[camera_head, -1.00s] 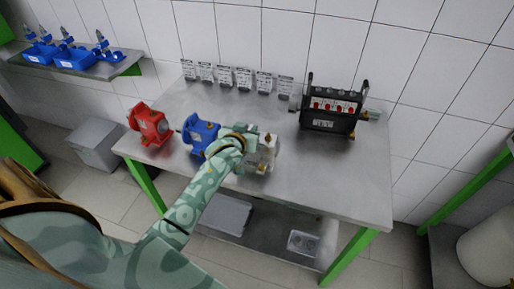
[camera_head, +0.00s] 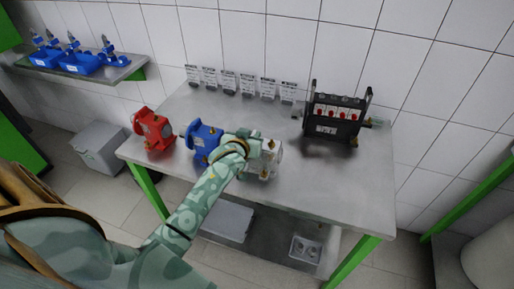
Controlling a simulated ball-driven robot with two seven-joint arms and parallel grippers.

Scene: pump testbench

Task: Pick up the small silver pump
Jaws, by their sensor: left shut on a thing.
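The small silver pump (camera_head: 275,160) is on the grey metal table (camera_head: 325,190), right of a blue pump (camera_head: 203,138) and a red pump (camera_head: 152,130). My left arm reaches in from the lower left. Its gripper (camera_head: 257,150) is at the silver pump's left and upper side and shut on it. The gripper and wrist hide part of the pump, and I cannot tell whether it is clear of the tabletop. My right gripper is not in view.
A black test device (camera_head: 335,117) with red parts stands at the back right of the table. Several labelled packets (camera_head: 228,82) lean along the wall. A shelf with blue bins (camera_head: 80,62) is at the left. The table's front right is bare.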

